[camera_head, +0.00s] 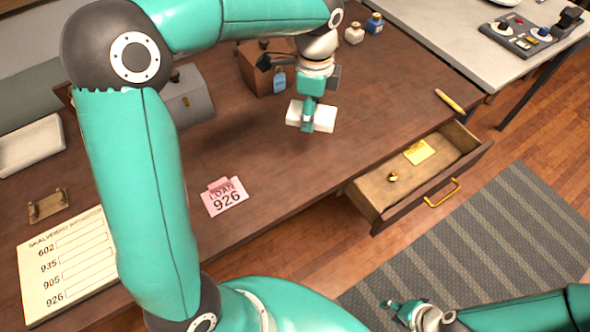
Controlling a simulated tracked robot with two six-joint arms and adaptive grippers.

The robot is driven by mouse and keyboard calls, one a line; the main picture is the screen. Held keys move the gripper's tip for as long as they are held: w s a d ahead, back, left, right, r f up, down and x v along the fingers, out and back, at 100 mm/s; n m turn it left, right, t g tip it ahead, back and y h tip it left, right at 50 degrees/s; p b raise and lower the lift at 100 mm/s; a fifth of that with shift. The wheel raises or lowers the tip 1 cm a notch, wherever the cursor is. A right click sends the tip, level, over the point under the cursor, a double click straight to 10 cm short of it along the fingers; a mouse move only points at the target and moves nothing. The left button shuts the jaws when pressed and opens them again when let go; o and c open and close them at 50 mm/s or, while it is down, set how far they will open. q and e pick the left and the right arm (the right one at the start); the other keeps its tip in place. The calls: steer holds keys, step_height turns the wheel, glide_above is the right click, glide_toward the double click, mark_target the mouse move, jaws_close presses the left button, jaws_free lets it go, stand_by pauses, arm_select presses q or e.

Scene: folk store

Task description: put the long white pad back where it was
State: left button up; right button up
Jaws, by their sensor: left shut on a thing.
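A white, oblong pad (323,119) is in my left gripper (308,121), over the brown desk toward its back right. The gripper points down and is shut across the pad's middle, so that part is hidden. I cannot tell whether the pad touches the desk. My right gripper (398,308) is low at the bottom right, over the floor and away from the desk; its jaw state is unclear. A larger white slab (32,145) lies at the far left, and I cannot tell what it is.
An open drawer (368,193) holds a yellow note (419,152) and a small brass object (392,177). A wooden box (262,78) with a blue padlock (279,80), a grey box (190,98), a pink loan card (225,197) and a number sheet (68,262) are on the desk (290,165).

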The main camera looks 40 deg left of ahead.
mark_target(292, 164)
arm_select(q)
steer(key=r+m, duration=0.1)
steer(key=m, duration=0.1)
steer(key=s+a+m+b, duration=0.1)
steer(key=m, duration=0.1)
steer(key=s+a+r+m, duration=0.1)
steer(key=m, duration=0.1)
steer(key=shift+s+r+b, duration=0.1)
steer(key=shift+r+b, duration=0.25)
steer(key=shift+s+a+r+m, duration=0.15)
steer(key=shift+s+r+m, duration=0.1)
steer(key=shift+m, duration=0.3)
steer(key=shift+s+a+r+m, duration=0.15)
steer(key=shift+r+m, duration=0.1)
steer(key=shift+m, duration=0.3)
steer(key=shift+s, duration=0.15)
steer(key=shift+m, duration=0.3)
step_height(292, 164, down, 20)
steer(key=shift+r+b, duration=0.15)
steer(key=shift+b, duration=0.2)
steer(key=o, duration=1.1)
